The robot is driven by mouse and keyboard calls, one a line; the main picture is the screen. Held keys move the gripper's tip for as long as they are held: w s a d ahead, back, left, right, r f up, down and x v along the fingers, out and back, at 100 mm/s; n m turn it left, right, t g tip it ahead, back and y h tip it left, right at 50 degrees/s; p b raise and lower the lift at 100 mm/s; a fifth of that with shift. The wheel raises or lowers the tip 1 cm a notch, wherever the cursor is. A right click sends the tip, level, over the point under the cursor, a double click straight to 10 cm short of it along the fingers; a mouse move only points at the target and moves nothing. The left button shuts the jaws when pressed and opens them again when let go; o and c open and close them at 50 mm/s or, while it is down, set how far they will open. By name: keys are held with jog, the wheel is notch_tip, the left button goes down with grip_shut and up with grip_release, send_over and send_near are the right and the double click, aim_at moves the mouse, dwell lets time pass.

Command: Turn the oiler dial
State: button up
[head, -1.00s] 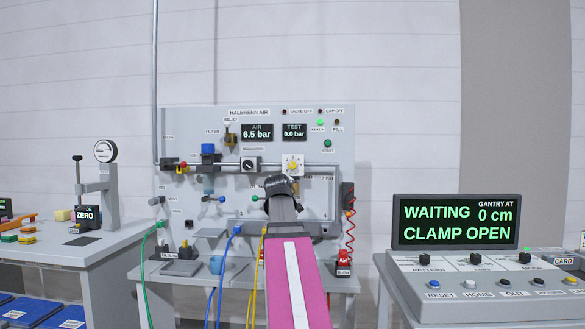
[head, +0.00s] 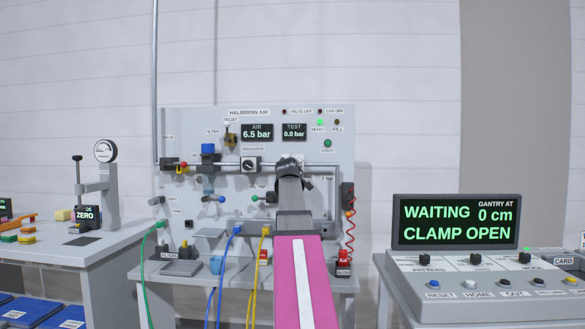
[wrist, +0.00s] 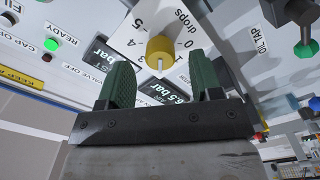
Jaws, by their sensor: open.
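The oiler dial (wrist: 160,52) is a round yellow knob on a white plate marked "drops" with numbers around it, in the upper middle of the wrist view. My gripper (wrist: 160,66) has two green fingers, open, with one on each side of the knob in the picture. A gap shows between the knob and each finger, and I cannot tell how far the fingertips are from the plate. In the head view my gripper (head: 290,166) is raised in front of the air panel and hides the dial.
The grey air panel (head: 185,128) carries displays, gauges and valves around the dial. The oil tap (wrist: 305,48) with its green end is at the right of the wrist view. A red coiled hose (head: 350,235) hangs right of my arm. A control console (head: 470,303) stands at the right.

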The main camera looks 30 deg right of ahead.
jog(key=shift+x, duration=1.3)
jog(key=c, duration=0.9)
jog(key=shift+m, duration=4.4)
jog(key=o, duration=0.9)
